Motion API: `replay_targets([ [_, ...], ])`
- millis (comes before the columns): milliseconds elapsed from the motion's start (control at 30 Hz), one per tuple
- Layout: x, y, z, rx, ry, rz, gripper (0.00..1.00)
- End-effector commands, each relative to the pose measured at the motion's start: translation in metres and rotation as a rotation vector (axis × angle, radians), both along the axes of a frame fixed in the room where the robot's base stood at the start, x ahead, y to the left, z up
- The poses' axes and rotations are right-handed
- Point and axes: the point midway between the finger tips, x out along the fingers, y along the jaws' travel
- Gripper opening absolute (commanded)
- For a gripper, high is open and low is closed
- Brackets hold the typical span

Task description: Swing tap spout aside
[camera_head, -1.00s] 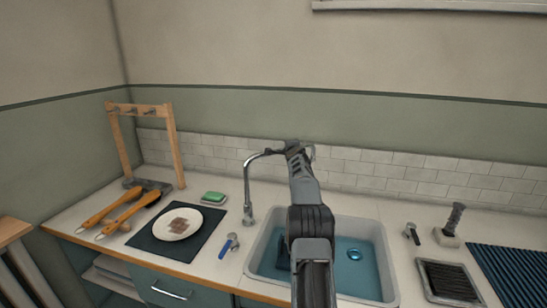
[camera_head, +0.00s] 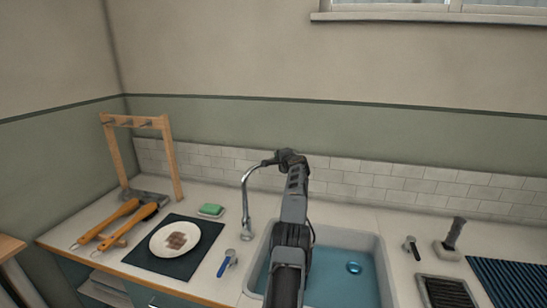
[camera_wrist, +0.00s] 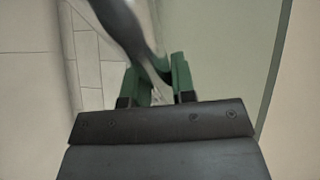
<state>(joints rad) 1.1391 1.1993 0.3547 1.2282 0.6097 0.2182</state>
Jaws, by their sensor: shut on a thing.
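The chrome tap (camera_head: 246,205) stands behind the left end of the sink, and its curved spout runs up and right to my gripper. My gripper (camera_head: 268,162) is at the upper end of the visible curve, small and dark in the head view. In the wrist view its green-padded fingers (camera_wrist: 157,82) are shut on the grey metal spout (camera_wrist: 138,30), which runs from the top of the picture down between them. The spout's far end is hidden by my gripper and arm in the head view.
The sink (camera_head: 370,245) holds blue water, partly hidden behind my arm. A tiled backsplash (camera_head: 360,180) stands behind.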

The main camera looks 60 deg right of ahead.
Motion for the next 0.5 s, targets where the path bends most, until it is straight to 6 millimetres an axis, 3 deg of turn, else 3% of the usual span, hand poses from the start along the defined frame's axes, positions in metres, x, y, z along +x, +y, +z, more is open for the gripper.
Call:
replay_targets([
  [200,0.0003,0.0002,-0.0031,0.005,0.003,0.004,0.00],
  [233,0.0001,0.0001,-0.0032,0.005,0.003,0.004,0.26],
  [500,-0.0016,-0.0012,-0.0021,0.002,0.002,0.000,0.49],
])
